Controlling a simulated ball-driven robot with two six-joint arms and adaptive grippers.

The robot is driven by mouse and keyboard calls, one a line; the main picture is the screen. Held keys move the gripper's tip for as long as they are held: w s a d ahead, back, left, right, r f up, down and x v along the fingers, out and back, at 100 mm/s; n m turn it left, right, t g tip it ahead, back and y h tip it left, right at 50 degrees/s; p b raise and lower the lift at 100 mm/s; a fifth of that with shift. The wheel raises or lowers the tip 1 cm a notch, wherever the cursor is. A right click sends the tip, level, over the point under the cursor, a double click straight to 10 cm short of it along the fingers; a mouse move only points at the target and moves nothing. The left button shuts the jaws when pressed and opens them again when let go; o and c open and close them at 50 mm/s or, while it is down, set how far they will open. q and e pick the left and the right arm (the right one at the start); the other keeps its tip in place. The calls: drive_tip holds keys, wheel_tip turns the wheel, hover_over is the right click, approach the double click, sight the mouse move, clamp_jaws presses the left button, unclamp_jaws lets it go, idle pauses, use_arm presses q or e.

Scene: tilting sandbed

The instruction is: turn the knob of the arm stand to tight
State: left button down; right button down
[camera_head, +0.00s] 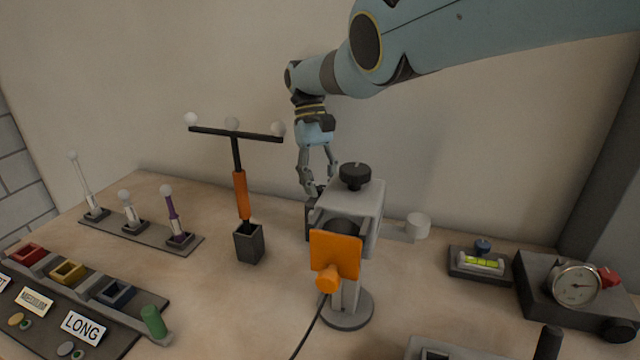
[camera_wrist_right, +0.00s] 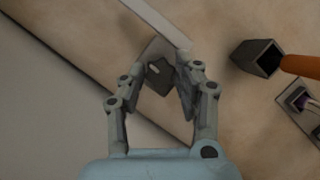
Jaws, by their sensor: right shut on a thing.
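In the right wrist view, a dark knob (camera_wrist_right: 158,76) with a short pale mark sits between the fingers of my right gripper (camera_wrist_right: 164,84), which is shut on it. In the head view, my right gripper (camera_head: 318,190) reaches down behind and left of a grey stand. A dark part (camera_head: 310,218) shows below its fingers. The grey stand (camera_head: 372,210) with the orange plate hides most of what is there, so I cannot read the knob's setting. A pale bar (camera_wrist_right: 158,20) runs beside the knob in the wrist view. My left gripper is out of view.
The grey stand has its own black top knob (camera_head: 355,175), close to my gripper. An orange-handled T-bar stands in a dark socket (camera_head: 249,243) to the left. A white cylinder (camera_head: 417,226), a level (camera_head: 480,262) and a dial gauge (camera_head: 576,284) are at right.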

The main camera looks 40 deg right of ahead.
drive_tip(key=shift+m, duration=0.5)
drive_tip(key=shift+y, duration=0.3)
drive_tip(key=c, duration=0.9)
unclamp_jaws()
drive_tip(key=shift+c, duration=0.2)
